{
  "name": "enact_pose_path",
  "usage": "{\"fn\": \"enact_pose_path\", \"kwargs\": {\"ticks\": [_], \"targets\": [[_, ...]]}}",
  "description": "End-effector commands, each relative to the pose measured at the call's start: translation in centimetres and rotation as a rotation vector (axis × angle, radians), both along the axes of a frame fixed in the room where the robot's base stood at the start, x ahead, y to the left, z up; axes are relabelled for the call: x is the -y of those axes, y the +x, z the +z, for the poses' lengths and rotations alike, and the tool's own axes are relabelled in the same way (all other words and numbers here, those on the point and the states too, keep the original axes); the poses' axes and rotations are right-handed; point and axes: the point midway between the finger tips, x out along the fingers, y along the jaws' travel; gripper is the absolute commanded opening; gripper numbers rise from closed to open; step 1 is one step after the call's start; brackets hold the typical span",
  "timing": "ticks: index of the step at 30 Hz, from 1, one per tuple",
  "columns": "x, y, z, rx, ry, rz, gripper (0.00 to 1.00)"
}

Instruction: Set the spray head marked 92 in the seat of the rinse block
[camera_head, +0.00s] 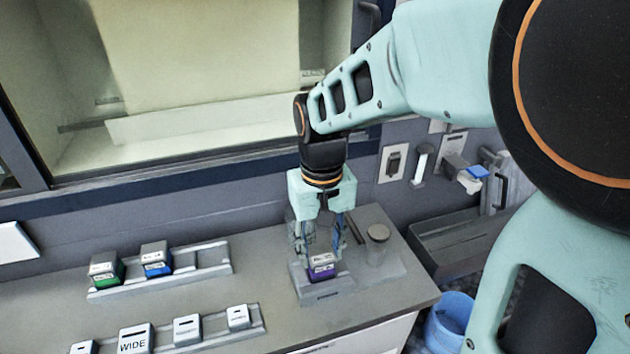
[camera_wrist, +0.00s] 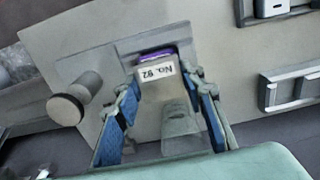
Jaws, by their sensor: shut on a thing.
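The spray head (camera_head: 322,268), grey with a purple band, is between the fingers of my gripper (camera_head: 320,250). In the wrist view its label reads "No. 92" on the spray head (camera_wrist: 157,73). My gripper (camera_wrist: 165,112) is shut on it, with a blue-padded finger on each side. The rinse block (camera_head: 325,295) is the grey block on the bench directly under the spray head; part of it also shows in the wrist view (camera_wrist: 126,47). The spray head is at the block's seat. The fingers hide the contact, so I cannot tell whether it is fully seated.
A round-capped clear post (camera_head: 378,234) stands close to the right of the rinse block. A rack (camera_head: 212,264) at left holds a green-banded and a blue-banded head. A front rail (camera_head: 215,336) holds several white-labelled blocks, one reading WIDE. The bench between is clear.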

Motion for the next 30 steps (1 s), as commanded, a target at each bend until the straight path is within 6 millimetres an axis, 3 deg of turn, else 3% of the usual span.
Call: {"fn": "enact_pose_path", "kwargs": {"ticks": [2,3,8,17,30], "targets": [[0.0,0.0,-0.1,0.001,0.000,0.000,0.08],[0.0,0.0,-0.1,0.001,0.000,0.000,0.41],[0.0,0.0,-0.1,0.001,0.000,0.000,0.57],[0.0,0.0,0.1,0.001,0.000,0.000,0.57],[0.0,0.1,6.5,0.003,0.001,0.000,0.57]]}}
